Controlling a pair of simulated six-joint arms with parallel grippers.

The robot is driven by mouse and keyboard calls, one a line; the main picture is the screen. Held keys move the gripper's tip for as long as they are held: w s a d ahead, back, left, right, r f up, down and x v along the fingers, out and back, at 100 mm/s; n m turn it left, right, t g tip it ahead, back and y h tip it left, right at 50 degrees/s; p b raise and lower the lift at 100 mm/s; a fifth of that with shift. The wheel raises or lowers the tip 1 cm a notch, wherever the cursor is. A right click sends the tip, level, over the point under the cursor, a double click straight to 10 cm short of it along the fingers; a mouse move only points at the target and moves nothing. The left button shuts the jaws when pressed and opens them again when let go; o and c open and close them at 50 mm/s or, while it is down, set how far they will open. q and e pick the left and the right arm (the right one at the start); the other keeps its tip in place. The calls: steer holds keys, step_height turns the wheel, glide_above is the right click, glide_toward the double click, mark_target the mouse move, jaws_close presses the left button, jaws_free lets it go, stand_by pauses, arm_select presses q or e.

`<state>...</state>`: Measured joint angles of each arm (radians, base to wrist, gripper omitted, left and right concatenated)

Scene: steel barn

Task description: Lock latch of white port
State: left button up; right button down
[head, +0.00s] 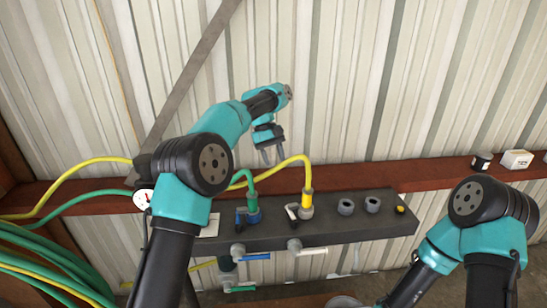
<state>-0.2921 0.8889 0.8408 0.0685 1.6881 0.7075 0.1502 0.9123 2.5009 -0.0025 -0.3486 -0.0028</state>
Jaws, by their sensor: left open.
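A dark manifold block (350,234) is fixed along the wall in the head view. On its top, a yellow connector (307,200) with a yellow hose sits in a port that has a white latch lever (292,211) at its left side. A green hose connector (252,202) sits in the port to its left, with a blue latch lever (240,216). My left gripper (267,157) is open and empty, above and behind the two connectors, with its fingers pointing down. It is apart from the white latch. My right gripper is out of view below the frame.
Two empty grey ports (358,205) and a yellow button (400,209) are at the block's right. Valves with white (311,251) and blue (256,257) handles hang on its front. A gauge (142,199) and coiled hoses (45,262) are at left. A red-brown beam (420,172) runs behind.

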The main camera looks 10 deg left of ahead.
arm_select(q)
steer(key=shift+s+n, duration=0.15)
steer(key=shift+n, duration=0.25)
steer(key=c, duration=0.4)
steer(key=shift+s+f+n+t, duration=0.1)
steer(key=shift+s+n+t, duration=0.1)
steer(key=shift+n, duration=0.4)
steer(key=shift+s+f+n+t, duration=0.1)
steer(key=shift+s+n, duration=0.05)
steer(key=shift+n, duration=0.45)
steer(key=c, duration=0.3)
steer(key=n, duration=0.1)
steer(key=s+n, duration=0.1)
steer(key=n, duration=0.1)
steer(key=n+t+y, duration=0.1)
steer(key=shift+s+f+n, duration=0.3)
steer(key=shift+s, duration=0.05)
jaws_close()
steer(key=s+f+n+t, duration=0.2)
steer(key=s+n, duration=0.3)
steer(key=n, duration=0.5)
steer(key=shift+s+a+n+y, duration=0.2)
steer(key=shift+s+n+y, duration=0.1)
steer(key=shift+s+y, duration=0.1)
